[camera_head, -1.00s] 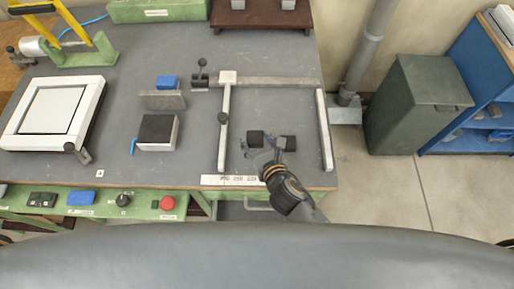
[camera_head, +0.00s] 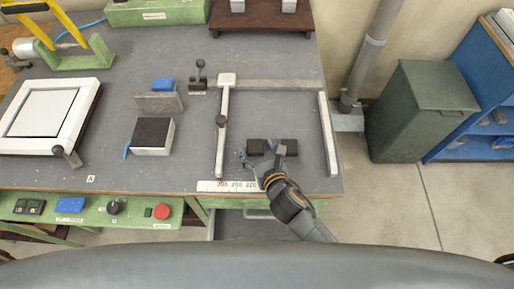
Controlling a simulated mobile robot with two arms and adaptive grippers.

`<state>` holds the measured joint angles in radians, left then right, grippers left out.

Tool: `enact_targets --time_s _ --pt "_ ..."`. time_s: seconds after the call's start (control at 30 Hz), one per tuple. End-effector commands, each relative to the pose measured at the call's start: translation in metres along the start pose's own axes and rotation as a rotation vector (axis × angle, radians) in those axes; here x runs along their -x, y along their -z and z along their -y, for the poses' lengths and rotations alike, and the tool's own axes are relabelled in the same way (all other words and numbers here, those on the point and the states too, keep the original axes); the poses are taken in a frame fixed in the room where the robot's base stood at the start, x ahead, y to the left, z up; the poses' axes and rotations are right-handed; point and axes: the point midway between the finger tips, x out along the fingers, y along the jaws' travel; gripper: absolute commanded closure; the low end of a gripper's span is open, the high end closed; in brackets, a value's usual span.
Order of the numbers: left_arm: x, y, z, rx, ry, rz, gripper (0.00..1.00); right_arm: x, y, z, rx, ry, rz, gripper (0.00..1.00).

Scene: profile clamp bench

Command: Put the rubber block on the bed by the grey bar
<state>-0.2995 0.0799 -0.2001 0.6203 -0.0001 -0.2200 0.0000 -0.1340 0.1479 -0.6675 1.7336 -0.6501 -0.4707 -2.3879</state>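The dark rubber block (camera_head: 257,147) is in my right gripper (camera_head: 272,154), between the two pale rails over the bed (camera_head: 300,112). A grey finger crosses the block in front and hides part of its middle; the gripper looks shut on it. The block lies roughly level with the picture's width, nearer the front than the back of the bed. Whether it touches the bed is unclear. The grey bar (camera_head: 285,84) runs across the back of the bed, apart from the block. My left gripper is out of view.
A scale strip (camera_head: 228,187) lies in front. Farther left are a black-topped white block (camera_head: 153,136), a grey plate (camera_head: 159,102) and a white frame (camera_head: 50,115).

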Motion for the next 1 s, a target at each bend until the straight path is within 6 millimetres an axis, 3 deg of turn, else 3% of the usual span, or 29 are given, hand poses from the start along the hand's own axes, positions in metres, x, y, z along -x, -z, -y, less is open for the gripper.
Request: enact_targets --time_s 0.47,1.0 --pt "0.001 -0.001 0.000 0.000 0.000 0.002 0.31 0.007 -0.002 0.000 0.002 0.000 0.000 0.20" --pt "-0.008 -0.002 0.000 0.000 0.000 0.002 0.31 0.108 -0.001 0.000 0.001 0.000 -0.001 0.20"
